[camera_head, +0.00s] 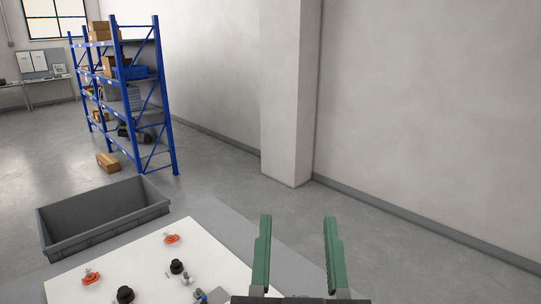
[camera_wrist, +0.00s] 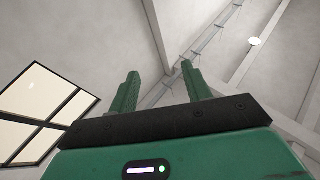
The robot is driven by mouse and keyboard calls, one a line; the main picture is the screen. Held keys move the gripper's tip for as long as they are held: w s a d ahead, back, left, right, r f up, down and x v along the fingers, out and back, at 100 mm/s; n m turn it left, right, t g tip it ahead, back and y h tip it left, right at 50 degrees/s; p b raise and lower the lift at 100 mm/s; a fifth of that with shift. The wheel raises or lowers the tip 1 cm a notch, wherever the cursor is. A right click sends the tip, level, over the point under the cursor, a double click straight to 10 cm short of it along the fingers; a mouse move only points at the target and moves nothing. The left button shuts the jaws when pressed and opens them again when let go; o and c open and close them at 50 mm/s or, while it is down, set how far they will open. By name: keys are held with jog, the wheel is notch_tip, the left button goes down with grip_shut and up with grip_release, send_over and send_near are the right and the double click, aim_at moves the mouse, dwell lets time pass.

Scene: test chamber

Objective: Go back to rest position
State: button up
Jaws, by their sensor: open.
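My gripper (camera_head: 297,252) shows at the bottom right of the head view, with its two green fingers apart and nothing between them. It is raised to the right of the white board on the table, with its fingers pointing up in the picture. In the wrist view my gripper (camera_wrist: 160,90) is also open and empty. Behind its fingers are the ceiling, walls and a window (camera_wrist: 42,112).
A white board (camera_head: 140,262) carries orange parts (camera_head: 171,239), black knobs (camera_head: 177,267) and small metal pieces (camera_head: 186,279). A grey bin (camera_head: 105,226) stands at its far left. A blue shelf rack (camera_head: 167,100) and a wall pillar (camera_head: 288,95) stand farther back.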

jog(key=s+a+r+n+t+y, duration=0.1)
jog(key=s+a+r+t+y, duration=0.1)
jog(key=s+a+r, duration=0.3)
notch_tip(320, 180, up, 19)
jog(key=d+p, duration=0.1)
jog(key=p, duration=1.8)
notch_tip(320, 180, down, 56)
jog(key=b, duration=5.5)
jog(key=shift+d+h+b, duration=0.4)
jog(key=shift+d, duration=0.05)
jog(key=shift+s, duration=0.1)
